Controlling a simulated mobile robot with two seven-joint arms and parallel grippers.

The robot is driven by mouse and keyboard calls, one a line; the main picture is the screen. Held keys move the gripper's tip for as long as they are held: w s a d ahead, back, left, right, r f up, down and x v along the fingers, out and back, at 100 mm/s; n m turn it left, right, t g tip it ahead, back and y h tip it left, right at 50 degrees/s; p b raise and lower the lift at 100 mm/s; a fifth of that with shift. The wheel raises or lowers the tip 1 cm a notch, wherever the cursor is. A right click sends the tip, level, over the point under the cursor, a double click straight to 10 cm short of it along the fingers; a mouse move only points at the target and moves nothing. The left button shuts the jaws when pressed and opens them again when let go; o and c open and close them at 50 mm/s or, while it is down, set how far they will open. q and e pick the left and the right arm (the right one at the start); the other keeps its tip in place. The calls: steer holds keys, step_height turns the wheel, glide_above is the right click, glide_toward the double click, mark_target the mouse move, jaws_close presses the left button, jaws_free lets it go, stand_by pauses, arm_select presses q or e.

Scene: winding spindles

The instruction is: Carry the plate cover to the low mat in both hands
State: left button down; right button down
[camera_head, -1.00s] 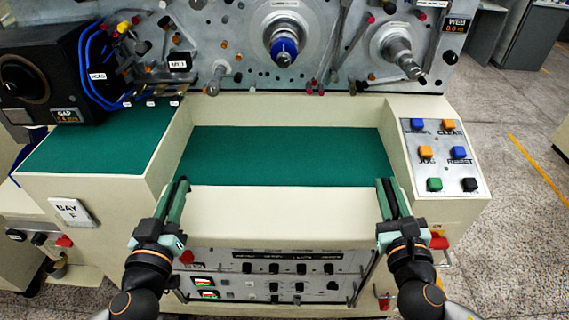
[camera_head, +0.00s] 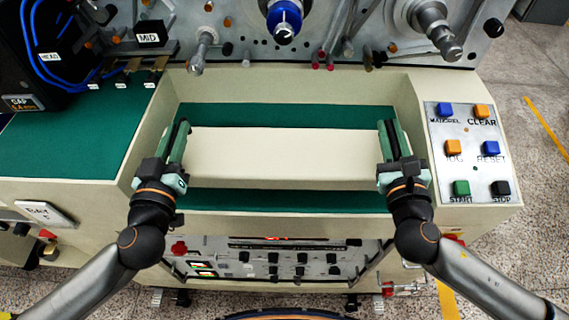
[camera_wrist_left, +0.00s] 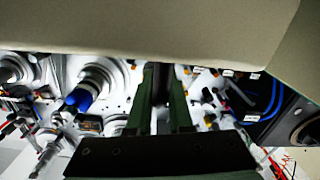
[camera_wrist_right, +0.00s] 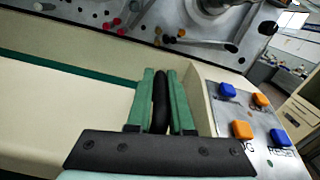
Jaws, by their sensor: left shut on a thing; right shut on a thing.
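The plate cover (camera_head: 285,155) is a long cream panel lying level between my two grippers in the head view. It is over the low green mat (camera_head: 290,202), which shows as a strip behind it and a strip in front. I cannot tell whether it touches the mat. My left gripper (camera_head: 182,128) is shut at its left end, and my right gripper (camera_head: 385,128) at its right end. In the right wrist view a dark bar (camera_wrist_right: 160,100) sits between the fingers, beside the cream cover (camera_wrist_right: 75,108). In the left wrist view the held part is unclear.
The recess has cream side walls close outside both grippers. A button panel (camera_head: 468,150) stands to the right. A higher green surface (camera_head: 80,135) lies to the left. Spindles (camera_head: 284,20) and rollers stick out above the back of the recess.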

arm_select(q)
steer(key=shift+s+r, duration=0.15)
steer(key=shift+r, duration=0.1)
arm_select(e)
steer(key=shift+s+r, duration=0.1)
steer(key=shift+r, duration=0.15)
